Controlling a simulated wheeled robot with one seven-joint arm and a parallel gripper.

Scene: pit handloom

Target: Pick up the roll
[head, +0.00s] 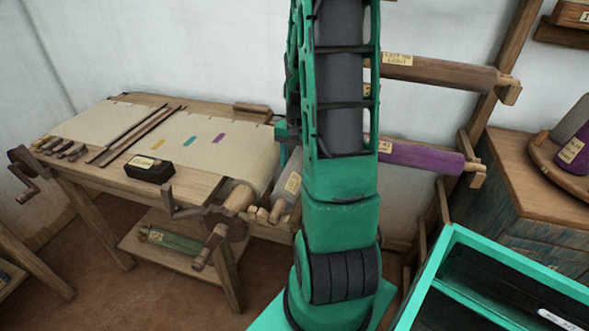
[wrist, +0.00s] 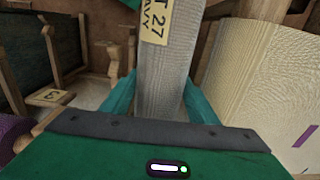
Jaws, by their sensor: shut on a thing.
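A grey roll with a yellow label (wrist: 165,70) stands between the green fingers of my gripper (wrist: 158,98) in the wrist view. The gripper is shut on it. The label's readable part ends in 27. In the head view part of this grey roll (head: 292,184) shows left of my arm, beside the loom's cloth end. My arm hides the gripper and the rest of the roll there. A purple roll (head: 425,157) and a brown roll (head: 440,73) lie on the wall rack at the right. A green roll (head: 175,240) lies on the loom's lower shelf.
The loom (head: 240,204) carries stretched cloth, a black labelled box (head: 150,170) and several small pieces. Its wound cloth (wrist: 265,80) is close right of the gripper. A green-rimmed bin (head: 425,285) is at front right, with a wooden cabinet (head: 525,170) behind.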

